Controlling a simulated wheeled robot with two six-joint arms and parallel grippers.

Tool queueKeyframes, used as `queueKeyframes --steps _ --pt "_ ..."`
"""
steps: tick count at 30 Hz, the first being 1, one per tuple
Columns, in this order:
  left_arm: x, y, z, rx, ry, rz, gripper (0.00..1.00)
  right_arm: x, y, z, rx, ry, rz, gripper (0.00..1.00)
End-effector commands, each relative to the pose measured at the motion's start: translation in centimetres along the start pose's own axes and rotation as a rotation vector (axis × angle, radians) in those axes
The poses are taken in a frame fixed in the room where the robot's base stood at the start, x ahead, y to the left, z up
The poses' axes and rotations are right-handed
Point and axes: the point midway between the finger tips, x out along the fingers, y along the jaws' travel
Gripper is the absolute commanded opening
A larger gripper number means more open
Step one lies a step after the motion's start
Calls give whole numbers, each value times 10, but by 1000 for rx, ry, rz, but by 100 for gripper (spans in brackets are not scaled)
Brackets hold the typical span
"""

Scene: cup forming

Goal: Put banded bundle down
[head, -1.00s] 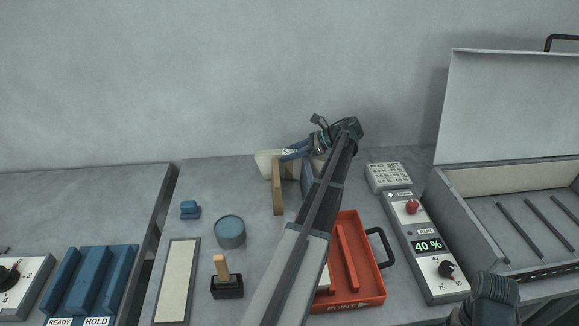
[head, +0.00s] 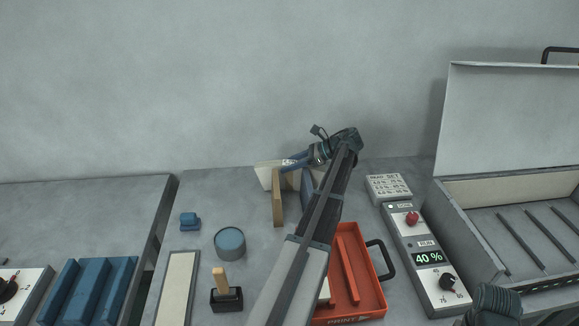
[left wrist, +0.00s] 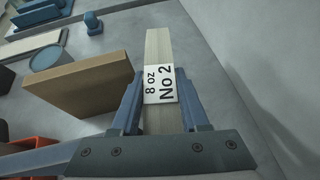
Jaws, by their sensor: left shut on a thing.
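The banded bundle (left wrist: 158,50) is a cream strip-like stack with a white band marked "8 oz No 2". My left gripper (left wrist: 160,100) is shut on it, with a blue finger on each side of the band. In the head view the bundle (head: 264,174) shows at the back of the table near the wall, and my left gripper (head: 296,161) reaches it from the right. Whether its underside touches the table cannot be told. An upright tan board (head: 278,202) stands just in front of it, also seen in the left wrist view (left wrist: 82,84). My right jaws are not seen.
A blue round tin (head: 230,243), a small blue block (head: 189,219) and a wooden-handled stamp (head: 222,283) stand left of my arm. A red tray (head: 373,283) and a control box (head: 430,258) stand right. The table is bare left of the bundle.

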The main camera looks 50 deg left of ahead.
Motion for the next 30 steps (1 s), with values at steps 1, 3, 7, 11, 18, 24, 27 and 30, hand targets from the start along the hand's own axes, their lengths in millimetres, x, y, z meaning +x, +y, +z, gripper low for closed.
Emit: queueKeyframes --steps 1,3,7,11,18,24,27,30 --pt "-2 0 4 -1 -2 0 0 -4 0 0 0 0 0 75" --pt "-4 0 7 -1 -2 0 0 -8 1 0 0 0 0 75" --pt "-8 0 16 -1 -3 0 0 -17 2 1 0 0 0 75" --pt "-14 0 26 -1 -3 0 0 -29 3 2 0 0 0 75" --pt "-26 0 49 -1 -3 0 0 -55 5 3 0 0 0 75" --pt "-37 0 69 -1 -3 0 0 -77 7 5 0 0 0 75" --pt "-43 0 79 -1 -3 0 0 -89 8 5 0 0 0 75" --pt "-48 0 90 -1 -3 0 0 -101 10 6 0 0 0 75"
